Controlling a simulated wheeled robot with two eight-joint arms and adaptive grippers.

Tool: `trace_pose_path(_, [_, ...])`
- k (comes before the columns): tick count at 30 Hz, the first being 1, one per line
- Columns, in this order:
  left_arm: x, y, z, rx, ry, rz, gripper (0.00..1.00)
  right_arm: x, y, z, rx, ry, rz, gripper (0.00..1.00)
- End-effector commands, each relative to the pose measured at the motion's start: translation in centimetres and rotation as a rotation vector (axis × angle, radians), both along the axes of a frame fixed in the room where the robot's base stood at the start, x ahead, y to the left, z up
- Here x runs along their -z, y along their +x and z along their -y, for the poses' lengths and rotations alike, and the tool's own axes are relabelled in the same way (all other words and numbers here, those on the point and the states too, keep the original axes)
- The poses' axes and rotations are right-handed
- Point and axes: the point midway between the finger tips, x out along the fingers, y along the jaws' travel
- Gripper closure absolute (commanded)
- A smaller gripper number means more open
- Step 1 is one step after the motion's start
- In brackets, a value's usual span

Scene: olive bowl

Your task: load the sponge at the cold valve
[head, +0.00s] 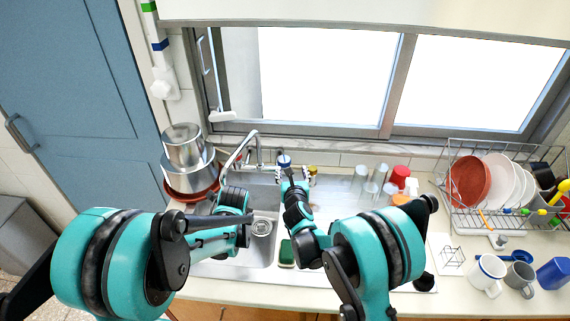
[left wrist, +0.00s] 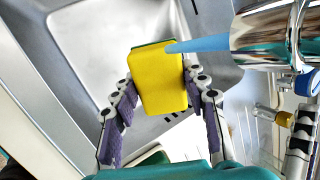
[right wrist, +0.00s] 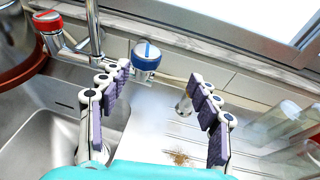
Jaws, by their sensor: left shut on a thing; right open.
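My left gripper (left wrist: 158,82) is shut on a yellow sponge (left wrist: 160,85) with a green backing, over the sink basin (left wrist: 85,45). A blue stream of water (left wrist: 200,44) runs from the chrome faucet spout (left wrist: 265,35) to the sponge's top edge. In the head view the left gripper (head: 233,200) is beside the faucet (head: 240,150), and its sponge is hidden. My right gripper (right wrist: 155,100) is open and empty. The blue-capped cold valve (right wrist: 146,55) stands just beyond its fingers, apart from them; it also shows in the head view (head: 284,160).
A red-capped valve (right wrist: 47,20) stands left of the cold valve. Another green-and-yellow sponge (head: 286,253) lies at the sink's front. Glasses (head: 370,180) and a red cup (head: 400,175) stand right of the valve. Pots (head: 187,155) are at left, a dish rack (head: 500,220) at right.

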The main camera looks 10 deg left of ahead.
Motion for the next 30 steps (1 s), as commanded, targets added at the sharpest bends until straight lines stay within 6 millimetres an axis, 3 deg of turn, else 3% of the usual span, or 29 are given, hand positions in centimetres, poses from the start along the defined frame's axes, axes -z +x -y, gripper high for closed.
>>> trace_pose_path(9, [0.0, 0.0, 0.0, 0.000, 0.000, 0.000, 0.79, 2.5, -0.9, -0.4, -0.028, 0.048, 0.200, 0.37])
trace_pose_path(18, [0.0, 0.0, 0.0, 0.000, 0.000, 0.000, 0.79, 3.7, -1.6, -1.2, -0.069, 0.063, 0.248, 0.37])
trace_pose_path(23, [0.0, 0.0, 0.0, 0.000, 0.000, 0.000, 0.79, 3.8, 0.4, -1.7, -0.069, 0.065, 0.249, 0.37])
trace_pose_path(30, [0.0, 0.0, 0.0, 0.000, 0.000, 0.000, 0.79, 3.8, 5.2, -3.0, -0.069, 0.064, 0.248, 0.37])
